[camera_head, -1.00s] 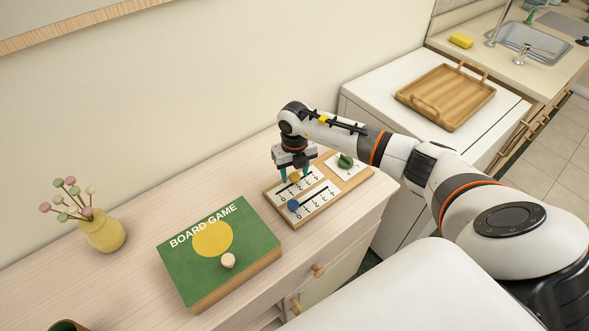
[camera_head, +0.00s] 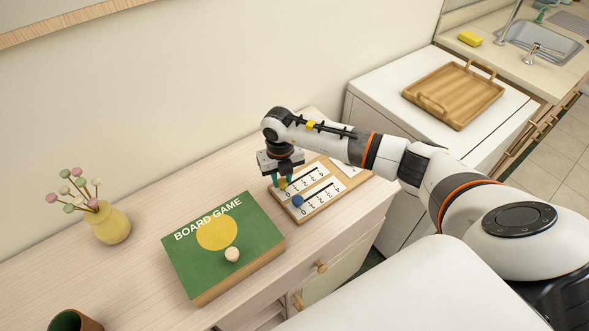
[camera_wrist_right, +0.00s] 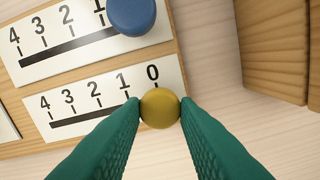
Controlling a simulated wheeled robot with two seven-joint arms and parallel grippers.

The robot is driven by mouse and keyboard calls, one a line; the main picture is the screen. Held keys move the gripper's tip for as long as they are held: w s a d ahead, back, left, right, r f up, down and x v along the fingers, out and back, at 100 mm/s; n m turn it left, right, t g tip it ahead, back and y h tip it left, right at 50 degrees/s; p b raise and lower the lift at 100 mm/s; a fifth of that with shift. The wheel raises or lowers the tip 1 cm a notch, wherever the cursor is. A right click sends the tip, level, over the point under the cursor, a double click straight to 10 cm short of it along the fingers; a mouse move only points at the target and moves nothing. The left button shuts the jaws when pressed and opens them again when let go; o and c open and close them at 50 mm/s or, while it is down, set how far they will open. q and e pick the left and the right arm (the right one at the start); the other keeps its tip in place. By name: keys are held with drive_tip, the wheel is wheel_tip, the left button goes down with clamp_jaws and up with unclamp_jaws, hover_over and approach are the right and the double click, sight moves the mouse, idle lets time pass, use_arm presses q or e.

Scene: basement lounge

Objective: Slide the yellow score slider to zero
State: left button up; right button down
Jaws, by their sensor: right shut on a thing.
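The yellow score slider (camera_head: 283,184) is a round knob on the wooden scoreboard (camera_wrist_right: 90,71). In the right wrist view the yellow knob (camera_wrist_right: 160,108) sits at the 0 end of its black slot, just below the 0 mark. My right gripper (camera_head: 281,181) is shut on it, with a green finger touching each side; the fingertips also show in the right wrist view (camera_wrist_right: 159,104). A blue slider knob (camera_head: 298,201) stands in the neighbouring row, right of its 1 mark in the wrist view (camera_wrist_right: 131,14). My left gripper is out of view.
A green board game box (camera_head: 190,260) with a pale knob-like piece lies left of the scoreboard, close to it. A yellow vase (camera_head: 110,224) with flowers stands farther left. A wooden tray (camera_head: 430,110) rests on the white unit at right.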

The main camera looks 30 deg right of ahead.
drive_tip(key=shift+a, duration=0.25)
drive_tip(key=c, duration=1.5)
unclamp_jaws()
drive_tip(key=shift+c, duration=0.2)
drive_tip(key=o, duration=0.4)
drive_tip(key=shift+a, duration=0.1)
drive_tip(key=shift+o, duration=0.2)
